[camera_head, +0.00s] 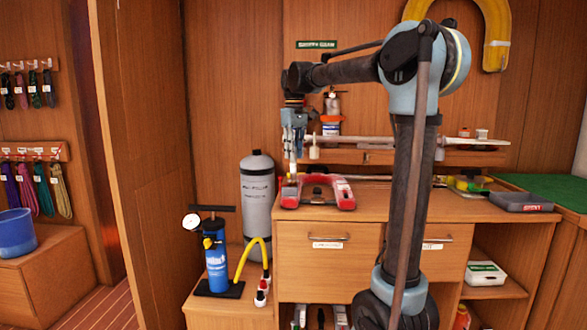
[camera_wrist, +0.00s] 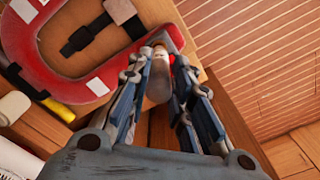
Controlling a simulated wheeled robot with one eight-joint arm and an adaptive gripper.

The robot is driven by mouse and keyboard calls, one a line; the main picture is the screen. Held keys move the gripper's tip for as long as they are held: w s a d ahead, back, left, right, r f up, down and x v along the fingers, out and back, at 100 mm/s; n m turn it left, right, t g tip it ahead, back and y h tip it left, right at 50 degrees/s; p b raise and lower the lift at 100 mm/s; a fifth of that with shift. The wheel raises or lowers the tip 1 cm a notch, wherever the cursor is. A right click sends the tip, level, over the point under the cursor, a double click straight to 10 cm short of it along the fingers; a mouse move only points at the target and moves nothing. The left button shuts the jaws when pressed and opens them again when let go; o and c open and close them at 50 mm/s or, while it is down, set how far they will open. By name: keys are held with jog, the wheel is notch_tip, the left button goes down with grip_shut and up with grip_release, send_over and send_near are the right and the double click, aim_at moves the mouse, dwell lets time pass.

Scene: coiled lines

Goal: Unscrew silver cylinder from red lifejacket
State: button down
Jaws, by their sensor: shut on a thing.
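The red lifejacket (camera_head: 340,192) lies on the wooden counter (camera_head: 390,196) in the head view. In the wrist view the lifejacket (camera_wrist: 28,45) is a red curved shape at the upper left, with white patches and a dark strap with a buckle. My gripper (camera_head: 291,180) points down at the lifejacket's left end. In the wrist view my gripper (camera_wrist: 165,82) is shut on the silver cylinder (camera_wrist: 158,88), which sits between the fingers at the lifejacket's end. The fingers hide part of the cylinder. I cannot tell whether its thread is still engaged.
A grey tank (camera_head: 257,195) stands left of the counter. A blue pump (camera_head: 216,262) with a yellow hose is in front of it. A shelf (camera_head: 400,141) with small containers runs behind the arm. A dark grey case (camera_head: 520,202) lies at the counter's right.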

jog(key=shift+r, duration=0.35)
jog(key=shift+r, duration=2.45)
